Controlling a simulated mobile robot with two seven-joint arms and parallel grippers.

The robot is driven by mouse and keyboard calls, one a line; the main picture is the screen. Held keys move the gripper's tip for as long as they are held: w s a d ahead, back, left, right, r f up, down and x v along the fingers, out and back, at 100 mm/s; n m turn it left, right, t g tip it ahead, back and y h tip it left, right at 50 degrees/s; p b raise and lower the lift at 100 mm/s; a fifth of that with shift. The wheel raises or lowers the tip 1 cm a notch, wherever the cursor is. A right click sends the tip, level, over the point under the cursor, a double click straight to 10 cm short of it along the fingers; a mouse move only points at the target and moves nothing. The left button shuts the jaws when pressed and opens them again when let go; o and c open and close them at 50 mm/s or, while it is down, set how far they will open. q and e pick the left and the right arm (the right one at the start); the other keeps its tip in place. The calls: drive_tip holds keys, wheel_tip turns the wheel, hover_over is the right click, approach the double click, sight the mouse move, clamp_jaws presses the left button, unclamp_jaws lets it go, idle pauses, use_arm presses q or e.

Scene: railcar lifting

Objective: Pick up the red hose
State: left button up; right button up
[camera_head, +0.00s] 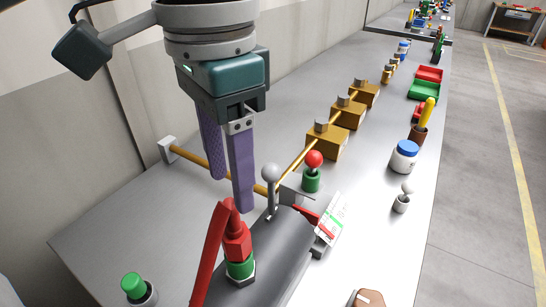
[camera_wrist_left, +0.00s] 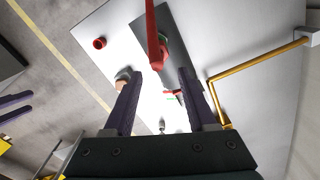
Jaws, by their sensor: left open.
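The red hose (camera_head: 208,255) rises from the bottom edge in the head view and bends over into a red connector (camera_head: 237,240). The connector sits on a green fitting (camera_head: 240,267) on a dark grey block (camera_head: 265,262). My left gripper (camera_head: 229,192) is open and empty, its purple fingers pointing down above and behind the connector. In the left wrist view, the hose (camera_wrist_left: 152,25) and its connector show ahead of the open fingers (camera_wrist_left: 160,77), apart from them. Two purple fingers (camera_wrist_left: 16,108), seemingly my right gripper, show at the left edge of the wrist view.
A grey lever knob (camera_head: 270,173) and a red-knobbed valve (camera_head: 314,160) stand close right of my left gripper. A yellow pipe (camera_head: 210,165) runs behind it. A green-capped fitting (camera_head: 134,287) is at the lower left. Brown blocks (camera_head: 327,143) line the back. The table's left part is clear.

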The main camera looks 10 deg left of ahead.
sight(232, 211)
use_arm(q)
drive_tip(key=f, duration=0.1)
drive_tip(key=f+p, duration=0.1)
drive_tip(key=f, duration=0.3)
drive_tip(key=shift+s+a+f, duration=0.1)
drive_tip(key=shift+s+f, duration=0.05)
drive_tip(key=shift+s, duration=0.2)
drive_tip(key=shift+f, duration=0.45)
drive_tip(key=shift+c, duration=0.2)
clamp_jaws()
idle(0.5)
